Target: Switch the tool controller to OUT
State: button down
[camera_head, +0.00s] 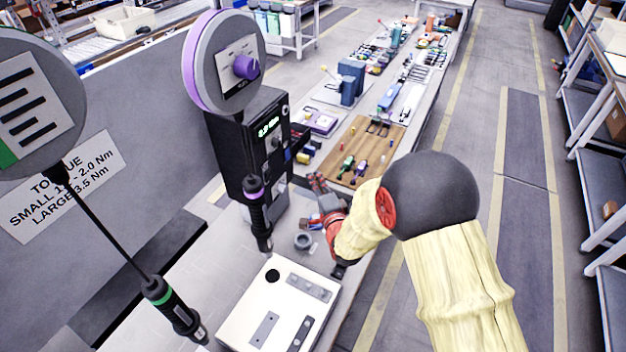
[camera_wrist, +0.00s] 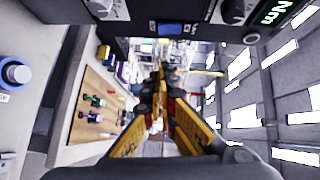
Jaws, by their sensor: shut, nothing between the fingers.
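The black tool controller (camera_head: 250,150) stands upright at the centre left in the head view, its green display lit. In the wrist view its face (camera_wrist: 200,14) fills the top edge, with dark round knobs, part of the "Nm" display and a small blue-and-white switch panel (camera_wrist: 170,28). The switch's setting is too small to read. My gripper (camera_head: 318,182) is to the right of the controller's lower part. In the wrist view my gripper (camera_wrist: 162,72) is shut and empty, its tips a little below the switch panel and apart from it, as far as I can tell.
A purple-banded screwdriver (camera_head: 257,210) hangs before the controller; a green-banded one (camera_head: 171,306) hangs left. A white fixture box (camera_head: 262,312) sits in front. A wooden board (camera_head: 385,140) with small tools lies behind my gripper. The floor aisle right is clear.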

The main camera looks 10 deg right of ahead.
aim_at(288, 154)
jog(key=w+a+f, duration=0.1)
jog(key=w+a, duration=0.3)
jog(key=w, duration=0.5)
jog(key=shift+a, duration=0.35)
jog(key=shift+f+b, duration=0.2)
jog(key=shift+b, duration=0.1)
jog(key=b, duration=0.2)
jog(key=shift+w+a+m+t+b, duration=0.25)
jog(key=shift+a+m+t+b, duration=0.05)
jog(key=shift+f, duration=0.15)
